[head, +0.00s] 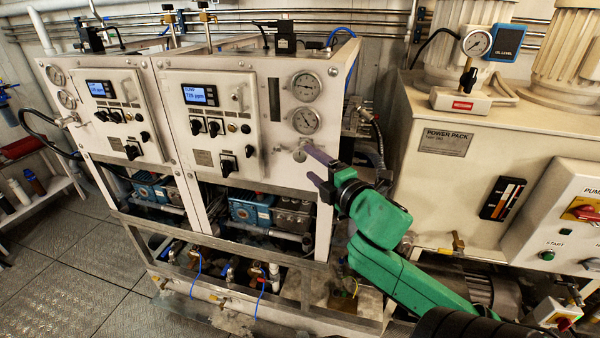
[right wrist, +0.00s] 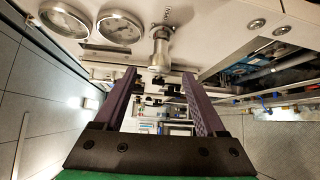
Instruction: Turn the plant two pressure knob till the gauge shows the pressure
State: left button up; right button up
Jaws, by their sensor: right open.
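The right-hand plant's white panel (head: 235,150) carries two round gauges, an upper one (head: 306,86) and a lower one (head: 306,121). Their readings are too small to tell. A metal pressure knob (head: 299,154) sits below them, partly hidden by my right gripper (head: 311,164). In the right wrist view the silvery knob (right wrist: 160,48) stands out from the panel, just beyond the fingertips and roughly in line with the gap of the gripper (right wrist: 159,73). The fingers are apart, with nothing between them; whether they touch the knob cannot be told. My left gripper is out of view.
A similar plant (head: 100,125) stands left, with its own gauges and display. The cream power pack (head: 440,175) stands right of my arm. Pipes and hoses run under and beside the plants. Grey floor (head: 60,260) is clear at lower left.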

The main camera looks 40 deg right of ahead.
aim_at(302, 156)
jog(key=p+x, duration=0.2)
jog(key=x, duration=0.3)
jog(key=shift+w+a+r, duration=0.1)
jog(key=shift+r, duration=0.15)
jog(key=shift+w+f, duration=0.2)
jog(key=shift+w, duration=0.35)
grip_shut()
jog(key=shift+f+b, duration=0.2)
jog(key=shift+b, duration=0.2)
jog(key=m+t+h+b, duration=0.1)
jog(key=m+t+b, duration=0.1)
jog(key=b, duration=0.3)
jog(key=m+t+h+b, duration=0.1)
jog(key=m+t+b, duration=0.1)
jog(key=b, duration=0.4)
jog(key=shift+f+m, duration=0.1)
jog(key=shift+m, duration=0.6)
pick_arm(q)
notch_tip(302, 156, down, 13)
jog(key=b, duration=0.1)
pick_arm(e)
jog(key=shift+m+t+h, duration=0.3)
jog(key=shift+m+t, duration=0.1)
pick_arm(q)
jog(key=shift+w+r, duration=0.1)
pick_arm(e)
jog(key=shift+r, duration=0.25)
grip_release()
